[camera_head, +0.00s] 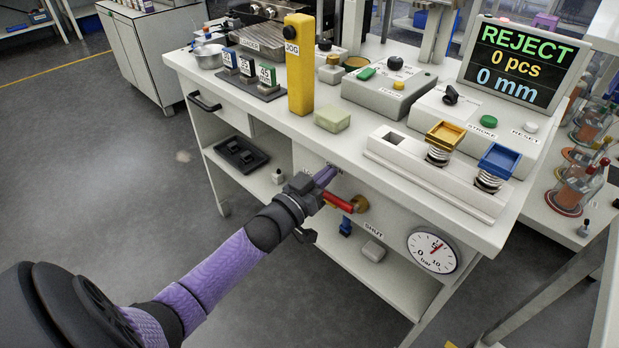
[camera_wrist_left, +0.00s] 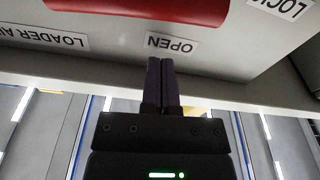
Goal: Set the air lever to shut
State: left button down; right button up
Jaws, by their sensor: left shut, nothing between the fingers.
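The air lever (camera_head: 337,201) is a red handle on a brass pivot (camera_head: 360,204) on the front panel of the white bench. Its handle points left from the pivot. A SHUT label (camera_head: 374,228) sits below and right of the pivot. In the left wrist view the red lever (camera_wrist_left: 140,8) crosses the top, with an OPEN label (camera_wrist_left: 172,45) below it. My left gripper (camera_head: 326,176) is shut and empty, its fingers beside the handle near the panel. The wrist view shows the closed fingertips (camera_wrist_left: 160,65) just below OPEN, apart from the lever. My right gripper is out of view.
A pressure gauge (camera_head: 432,250) is on the panel at right. The bench top (camera_head: 300,128) overhangs the panel and holds a yellow JOG post (camera_head: 300,65). Floor at left is clear.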

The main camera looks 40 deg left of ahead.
pick_arm(q)
jog(key=f+b, duration=0.1)
jog(key=f, duration=0.1)
jog(key=f+b, duration=0.1)
jog(key=f, duration=0.1)
jog(key=shift+s+d, duration=0.15)
jog(key=shift+s, duration=0.25)
jog(key=shift+f+n, duration=0.35)
jog(key=shift+n, duration=0.55)
jog(key=shift+s+d+f+n+g+y, duration=0.1)
jog(key=shift+d+f+n+g+y, duration=0.55)
jog(key=shift+n, duration=2.1)
jog(key=shift+d+f+n+t+y, duration=0.15)
jog(key=shift+d+f+n, duration=0.65)
jog(key=shift+f+n, duration=1.35)
jog(key=shift+s+d+f+n+g+y, duration=0.1)
jog(key=shift+d+f+n+g+y, duration=0.45)
jog(key=shift+n, duration=2.75)
jog(key=shift+d+t, duration=0.2)
jog(key=shift+t, duration=0.05)
